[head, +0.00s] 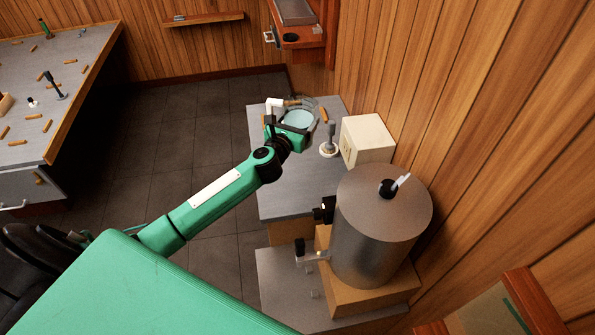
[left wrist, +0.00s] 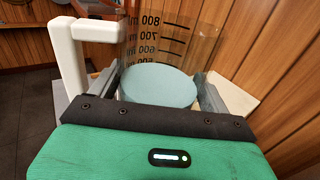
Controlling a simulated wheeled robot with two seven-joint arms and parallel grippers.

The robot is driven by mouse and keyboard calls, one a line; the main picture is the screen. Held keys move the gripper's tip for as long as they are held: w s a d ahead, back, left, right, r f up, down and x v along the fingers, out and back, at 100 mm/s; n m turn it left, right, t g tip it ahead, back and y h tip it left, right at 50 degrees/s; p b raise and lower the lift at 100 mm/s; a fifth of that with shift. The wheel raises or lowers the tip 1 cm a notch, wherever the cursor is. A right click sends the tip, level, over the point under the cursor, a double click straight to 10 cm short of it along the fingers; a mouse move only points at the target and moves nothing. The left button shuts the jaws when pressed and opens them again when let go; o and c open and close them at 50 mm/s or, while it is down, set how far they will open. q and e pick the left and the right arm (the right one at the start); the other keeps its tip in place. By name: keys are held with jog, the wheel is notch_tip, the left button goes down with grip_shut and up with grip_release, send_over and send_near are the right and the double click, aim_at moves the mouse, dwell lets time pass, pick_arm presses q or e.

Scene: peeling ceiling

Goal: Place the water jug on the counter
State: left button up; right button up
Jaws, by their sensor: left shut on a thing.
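The water jug (head: 298,117) is a clear beaker with a white handle and pale blue water in it. In the left wrist view the jug (left wrist: 160,88) shows volume marks and stands between my left gripper's fingers (left wrist: 158,85). My left gripper (head: 295,126) is shut on it, over the far part of the grey counter (head: 290,185). The jug looks about upright. Its bottom is hidden by my gripper, so I cannot tell whether it touches the counter. My right gripper is not in view.
A tap-like fitting (head: 329,145) and a cream box (head: 366,141) stand right of the jug on the counter. A large metal cylinder (head: 378,235) stands nearer. Bare counter lies in front of the jug. A cluttered table (head: 88,75) is at the left.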

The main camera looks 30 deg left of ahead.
pick_arm(q)
jog(key=shift+w+a+f, duration=0.1)
jog(key=shift+f, duration=0.15)
jog(key=f, duration=0.2)
jog(key=s+f, duration=0.1)
jog(key=f, duration=0.3)
jog(key=f+b, duration=0.1)
jog(key=f, duration=0.1)
jog(key=shift+w, duration=0.4)
jog(key=shift+f, duration=0.6)
notch_tip(320, 180, down, 10)
jog(key=b, duration=0.8)
jog(key=shift+r+b, duration=0.2)
jog(key=shift+b, duration=0.2)
jog(key=shift+s+r, duration=0.1)
jog(key=shift+s, duration=0.1)
